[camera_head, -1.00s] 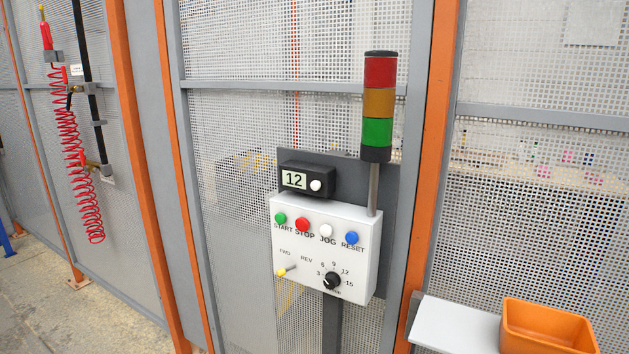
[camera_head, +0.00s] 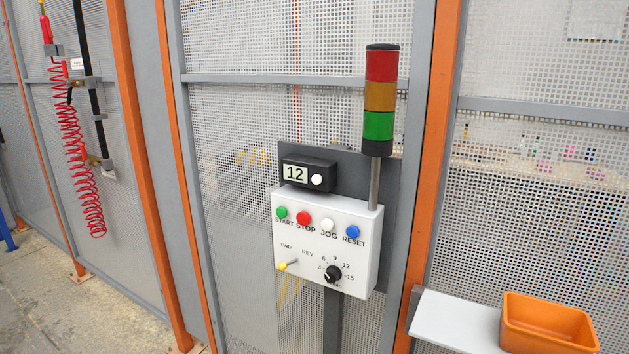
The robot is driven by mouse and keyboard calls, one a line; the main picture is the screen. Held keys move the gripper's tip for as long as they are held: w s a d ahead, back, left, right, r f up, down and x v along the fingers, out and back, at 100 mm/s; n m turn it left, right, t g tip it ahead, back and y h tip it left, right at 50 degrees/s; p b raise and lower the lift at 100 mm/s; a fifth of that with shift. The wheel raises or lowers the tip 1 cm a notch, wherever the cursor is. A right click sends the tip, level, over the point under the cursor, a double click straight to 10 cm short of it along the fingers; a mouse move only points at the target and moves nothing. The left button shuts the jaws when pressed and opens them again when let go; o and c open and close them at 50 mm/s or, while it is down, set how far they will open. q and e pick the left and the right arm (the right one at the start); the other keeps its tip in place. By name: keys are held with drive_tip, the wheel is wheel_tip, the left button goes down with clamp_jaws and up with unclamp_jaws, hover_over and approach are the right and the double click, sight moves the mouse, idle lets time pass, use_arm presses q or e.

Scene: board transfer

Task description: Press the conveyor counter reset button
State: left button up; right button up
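A small black counter box (camera_head: 307,166) with a display reading 12 (camera_head: 295,173) sits above the white control box. A white button (camera_head: 317,180) is on its front, right of the display. The white control box (camera_head: 303,250) below has a green START button (camera_head: 282,212), a red STOP button (camera_head: 304,218), a white JOG button (camera_head: 327,225) and a blue RESET button (camera_head: 352,232). It also has a yellow-tipped FWD/REV lever (camera_head: 284,265) and a black dial (camera_head: 333,273). Neither of my grippers is in view.
A red, amber and green stack light (camera_head: 380,98) rises on a pole at the panel's right. An orange bin (camera_head: 548,326) stands on a white shelf (camera_head: 455,320) at lower right. Mesh fence panels with orange posts stand behind. A red coiled hose (camera_head: 75,145) hangs at left.

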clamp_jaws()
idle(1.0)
